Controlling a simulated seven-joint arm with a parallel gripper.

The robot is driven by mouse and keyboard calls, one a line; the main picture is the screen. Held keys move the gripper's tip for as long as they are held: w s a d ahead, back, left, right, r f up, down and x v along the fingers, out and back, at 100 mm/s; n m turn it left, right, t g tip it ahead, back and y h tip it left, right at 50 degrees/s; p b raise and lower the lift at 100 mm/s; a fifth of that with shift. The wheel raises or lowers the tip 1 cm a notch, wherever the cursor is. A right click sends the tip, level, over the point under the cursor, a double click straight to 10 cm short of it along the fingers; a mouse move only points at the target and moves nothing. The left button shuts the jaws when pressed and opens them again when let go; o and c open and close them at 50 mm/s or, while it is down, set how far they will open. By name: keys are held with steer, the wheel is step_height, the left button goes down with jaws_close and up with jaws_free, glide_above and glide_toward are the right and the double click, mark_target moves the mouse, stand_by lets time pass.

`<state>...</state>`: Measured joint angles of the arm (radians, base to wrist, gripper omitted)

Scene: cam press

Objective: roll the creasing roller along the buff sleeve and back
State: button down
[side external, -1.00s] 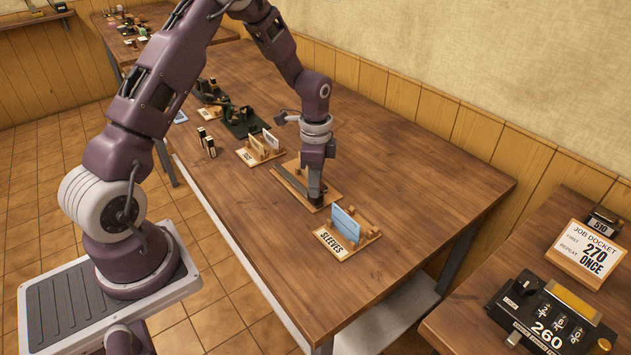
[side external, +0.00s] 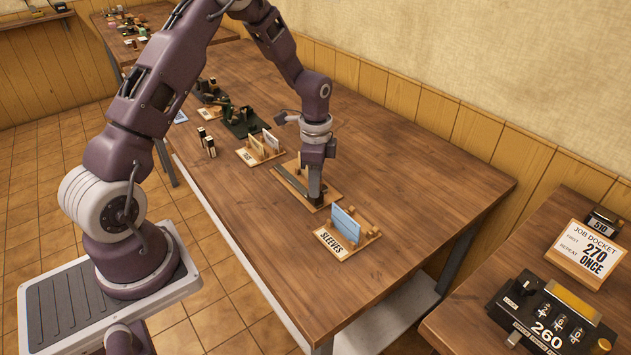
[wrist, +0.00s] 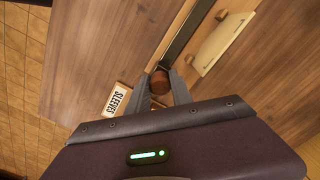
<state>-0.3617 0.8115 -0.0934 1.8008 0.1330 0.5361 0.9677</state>
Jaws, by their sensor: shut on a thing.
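My gripper (side external: 315,196) points down at the near end of a wooden board (side external: 333,195) on the table. In the wrist view my gripper (wrist: 161,88) is shut on a round reddish-brown end, which I take for the creasing roller (wrist: 159,82). A dark strip (side external: 291,179) runs along the board away from the gripper, and it also shows in the wrist view (wrist: 187,31). A pale buff piece (wrist: 222,45), seemingly the buff sleeve, lies right of the strip in the wrist view. The roller's lower part and its contact are hidden.
A rack labelled SLEEVES (side external: 337,243) holding a light-blue sleeve (side external: 345,224) stands close to the near end of the board. A rack with pale cards (side external: 256,150) stands beyond the far end. The table's right side is clear. A job docket (side external: 590,250) stands on the side table.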

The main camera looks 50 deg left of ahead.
steer(key=a, duration=1.7)
steer(key=shift+a+r, duration=0.1)
steer(key=shift+a, duration=0.2)
steer(key=c, duration=1.2)
jaws_free()
steer(key=shift+a, duration=0.1)
steer(key=shift+o, duration=0.4)
step_height(320, 180, up, 7)
